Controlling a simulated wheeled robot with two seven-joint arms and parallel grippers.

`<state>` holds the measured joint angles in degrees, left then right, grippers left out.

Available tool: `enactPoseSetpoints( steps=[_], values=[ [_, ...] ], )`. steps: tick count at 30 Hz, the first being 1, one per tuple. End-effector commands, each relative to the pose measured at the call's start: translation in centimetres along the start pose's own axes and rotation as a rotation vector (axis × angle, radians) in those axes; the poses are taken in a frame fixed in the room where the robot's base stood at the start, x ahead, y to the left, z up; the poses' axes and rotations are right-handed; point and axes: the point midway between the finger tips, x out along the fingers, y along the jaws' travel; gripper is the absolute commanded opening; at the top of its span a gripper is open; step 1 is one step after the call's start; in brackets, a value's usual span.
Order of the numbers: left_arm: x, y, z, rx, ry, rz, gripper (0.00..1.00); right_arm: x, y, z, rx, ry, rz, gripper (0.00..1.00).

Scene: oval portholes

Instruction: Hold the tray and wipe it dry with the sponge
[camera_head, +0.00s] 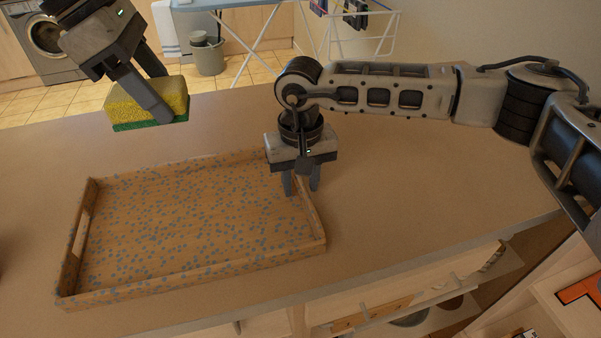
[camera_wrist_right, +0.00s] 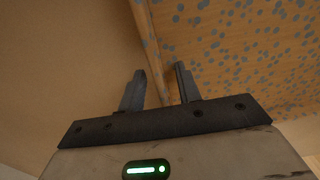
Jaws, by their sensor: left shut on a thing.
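The wooden tray (camera_head: 190,222) lies on the counter, its floor and rims dotted with blue-grey spots that look like water drops. It also shows in the right wrist view (camera_wrist_right: 235,50). My left gripper (camera_head: 158,98) is shut on the yellow sponge (camera_head: 122,113) with a green underside, held above the counter behind the tray's far left part. My right gripper (camera_head: 301,190) points down at the tray's right end. In the right wrist view its fingers (camera_wrist_right: 160,70) stand apart, one on each side of the tray's end wall, with a visible gap.
The counter (camera_head: 400,190) is clear to the right of the tray and behind it. Open shelves (camera_head: 390,308) lie below its front edge. A drying rack (camera_head: 345,25), a grey bin (camera_head: 207,57) and a washing machine (camera_head: 45,45) stand beyond the counter.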

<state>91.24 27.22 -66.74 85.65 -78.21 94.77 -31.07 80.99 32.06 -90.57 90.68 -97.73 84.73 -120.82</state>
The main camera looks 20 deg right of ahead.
Motion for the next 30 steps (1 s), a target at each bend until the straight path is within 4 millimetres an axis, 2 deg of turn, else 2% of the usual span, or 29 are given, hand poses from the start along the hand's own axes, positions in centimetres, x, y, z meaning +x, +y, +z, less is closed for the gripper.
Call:
enactPoseSetpoints(
  steps=[3,5,7,14,24,30],
  values=[
    [0.0,0.0,0.0,0.0,0.0,0.0,0.31,0.0,0.0,0.0,0.0,0.0,0.0,0.34],
    [0.0,0.0,0.0,0.0,0.0,0.0,0.31,0.0,0.0,0.0,0.0,0.0,0.0,0.2],
    [0.0,0.0,0.0,0.0,0.0,0.0,0.31,0.0,0.0,0.0,0.0,0.0,0.0,0.0],
    [0.5,0.0,-0.2,-0.003,0.0,-0.001,0.31,0.0,0.0,0.0,0.0,0.0,0.0,0.0],
    [8.4,0.1,-3.4,-0.037,-0.005,0.008,0.31,-0.1,0.0,0.0,0.0,0.0,0.0,0.0],
    [10.2,0.1,-4.2,-0.042,-0.006,0.016,0.31,-0.1,0.0,0.0,0.0,0.0,0.0,0.0]
  ],
)
